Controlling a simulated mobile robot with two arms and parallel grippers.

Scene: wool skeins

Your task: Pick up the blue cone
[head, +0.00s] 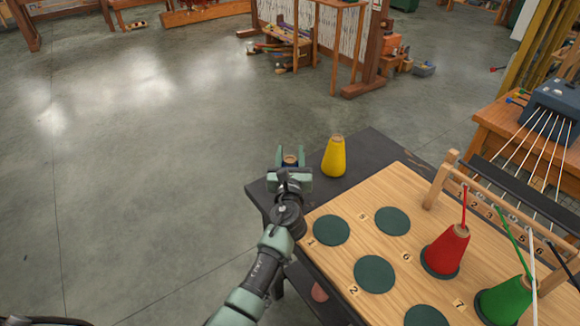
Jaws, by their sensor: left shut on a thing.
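My left gripper (290,158) is at the far left corner of the dark table, its arm reaching up from the bottom of the head view. It is shut on the blue cone (291,164). Only the cone's brown tip and a little dark blue show between the fingers; the gripper hides the rest. I cannot tell whether the cone's base touches the table. My right gripper is not in view.
A yellow cone (334,157) stands upright close to the right of the gripper. A wooden board (327,262) has several dark green round pads, with a red cone (446,250) and green cone (503,300) on its right part. A wooden thread rail (440,180) rises behind. Open floor lies left.

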